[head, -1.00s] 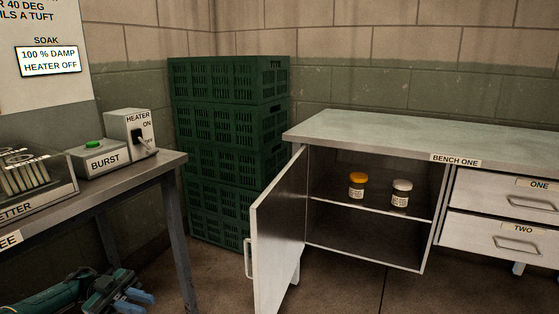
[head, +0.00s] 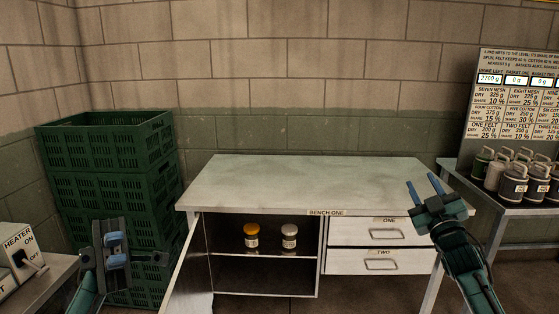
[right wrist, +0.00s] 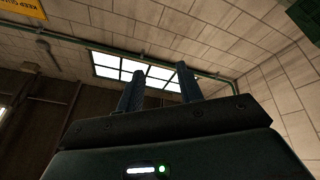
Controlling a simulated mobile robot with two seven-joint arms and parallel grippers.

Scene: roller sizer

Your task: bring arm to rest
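My right gripper (head: 424,187) is raised at the right of the head view, in front of the bench's right end. Its two blue fingers stand apart with nothing between them. The right wrist view shows the same open, empty fingers (right wrist: 158,88) pointing up towards the ceiling lights. My left gripper (head: 117,250) is at the lower left, in front of the green crates. Its blue fingertips face the camera with a small gap between them, and no object shows there.
Bench one (head: 310,182) has its cupboard door (head: 187,275) open, with an orange-lidded jar (head: 251,237) and a white-lidded jar (head: 289,237) inside. Green crates (head: 105,145) are stacked at left. A heater switch box (head: 20,255) is lower left. Several lidded canisters (head: 512,183) stand at right. The benchtop is clear.

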